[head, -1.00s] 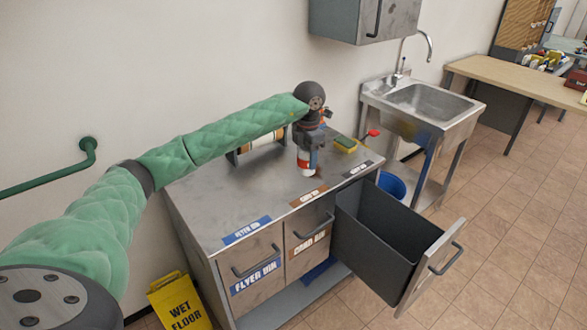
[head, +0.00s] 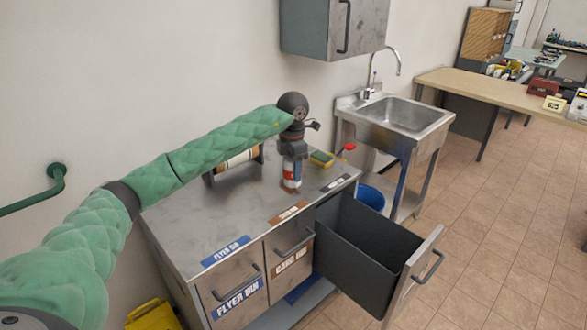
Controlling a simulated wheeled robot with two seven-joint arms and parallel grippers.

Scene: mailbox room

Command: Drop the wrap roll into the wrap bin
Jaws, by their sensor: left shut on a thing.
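My left gripper (head: 292,162) points down over the steel cabinet top and is shut on a small upright cylinder, white with red and blue, which looks like the wrap roll (head: 291,182). The gripper hides its upper part. I cannot tell whether its bottom touches the top. The open dark grey drawer (head: 362,240) at the cabinet's right end, pulled out and empty as far as I see, appears to be the wrap bin; its label (head: 336,183) is too small to read. My right gripper is not in view.
The flyer bin (head: 232,288) and card bin (head: 291,254) drawers are shut. A horizontal roll on a stand (head: 238,160) is behind my left arm. A yellow-green sponge (head: 321,159) and a red-ended object (head: 349,147) lie near the back. A sink (head: 392,116) stands right, a blue bucket (head: 370,197) below.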

